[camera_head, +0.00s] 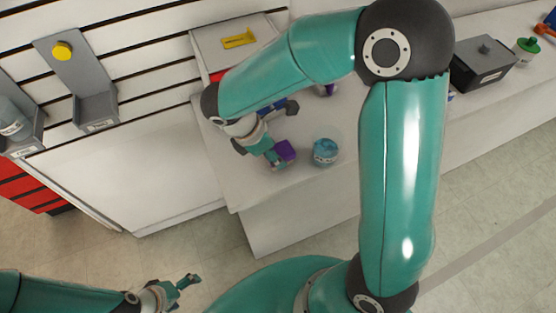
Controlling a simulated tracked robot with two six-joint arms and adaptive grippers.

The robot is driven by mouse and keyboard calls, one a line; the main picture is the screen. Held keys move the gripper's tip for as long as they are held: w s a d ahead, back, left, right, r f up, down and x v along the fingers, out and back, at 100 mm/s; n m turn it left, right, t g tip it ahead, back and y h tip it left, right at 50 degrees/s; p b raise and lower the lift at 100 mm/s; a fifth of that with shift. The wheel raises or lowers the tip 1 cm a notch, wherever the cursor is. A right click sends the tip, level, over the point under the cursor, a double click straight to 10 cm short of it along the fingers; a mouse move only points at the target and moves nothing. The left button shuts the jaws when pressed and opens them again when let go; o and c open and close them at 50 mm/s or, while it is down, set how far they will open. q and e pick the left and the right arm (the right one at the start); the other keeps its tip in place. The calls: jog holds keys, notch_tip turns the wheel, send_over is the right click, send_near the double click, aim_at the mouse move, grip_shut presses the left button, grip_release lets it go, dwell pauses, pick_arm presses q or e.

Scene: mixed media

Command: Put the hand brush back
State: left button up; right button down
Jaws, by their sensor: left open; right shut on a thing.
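My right gripper (276,157) is low over the white worktop (222,157), its arm reaching across from the right. It is shut on a small purple thing (285,150); the fingers hide part of it, and I cannot tell whether it is the hand brush. A dark blue piece (290,107) shows just behind the gripper, and I cannot tell what it belongs to. No hand brush can be clearly made out. My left gripper (191,282) is open and empty at the bottom left, over the floor and apart from the worktop.
A blue jar (326,153) stands right of my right gripper. A grey wall holder (94,108) and a bin with a bottle (13,122) hang left. A yellow item (238,39) lies behind. A dark box (482,68) and green-lidded jar (526,54) stand far right.

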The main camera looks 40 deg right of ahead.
jog(key=shift+c, duration=1.1)
grip_release()
jog(key=c, duration=0.4)
jog(key=s+p+v, duration=0.1)
jog(key=p+v, duration=0.6)
jog(key=v, duration=0.1)
jog(key=shift+w+a+r, duration=0.2)
jog(key=shift+w+r, duration=0.2)
jog(key=shift+w, duration=0.1)
